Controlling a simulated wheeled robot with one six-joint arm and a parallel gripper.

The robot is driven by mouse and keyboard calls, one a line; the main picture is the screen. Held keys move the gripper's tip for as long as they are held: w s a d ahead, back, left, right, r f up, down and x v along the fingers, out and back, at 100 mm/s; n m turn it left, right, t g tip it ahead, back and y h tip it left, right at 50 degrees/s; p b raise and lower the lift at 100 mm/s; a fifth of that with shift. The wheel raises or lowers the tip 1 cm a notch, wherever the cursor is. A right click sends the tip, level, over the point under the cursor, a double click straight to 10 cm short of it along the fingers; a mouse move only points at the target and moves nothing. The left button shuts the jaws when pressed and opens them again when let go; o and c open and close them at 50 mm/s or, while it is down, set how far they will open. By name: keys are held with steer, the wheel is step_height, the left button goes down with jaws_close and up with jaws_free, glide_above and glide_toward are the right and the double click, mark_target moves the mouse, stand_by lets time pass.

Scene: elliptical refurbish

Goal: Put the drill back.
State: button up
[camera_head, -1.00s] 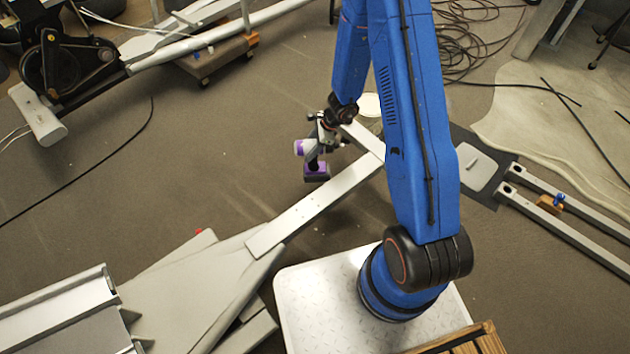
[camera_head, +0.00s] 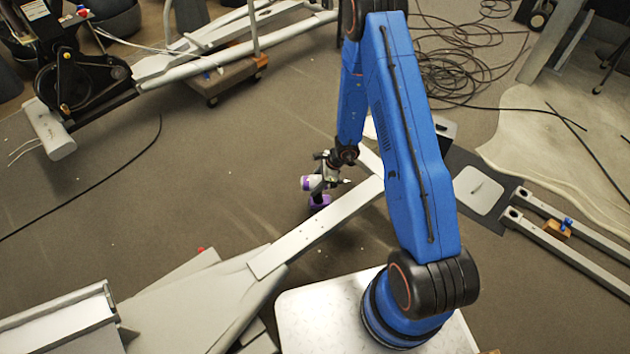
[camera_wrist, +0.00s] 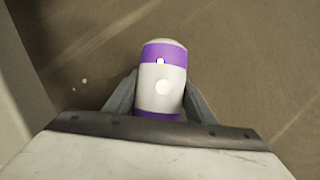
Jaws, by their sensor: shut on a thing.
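In the wrist view the drill (camera_wrist: 163,85) shows as a white body with purple bands between the two grey fingers of my gripper (camera_wrist: 160,100). My gripper is shut on it. The drill is over the floor, close beside a long light-grey metal beam (camera_head: 310,232). The handle is mostly hidden in the wrist view.
Light-grey frame parts (camera_head: 190,305) lie at lower left. A wheeled wooden dolly (camera_head: 215,78) stands at the top. Two grey rails (camera_head: 565,255) lie at right, by a dark mat (camera_head: 468,165). Black cables (camera_head: 460,50) are coiled at upper right. Open floor (camera_head: 200,180) lies left of the drill.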

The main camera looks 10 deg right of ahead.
steer(key=shift+f, duration=0.35)
steer(key=o, duration=1.5)
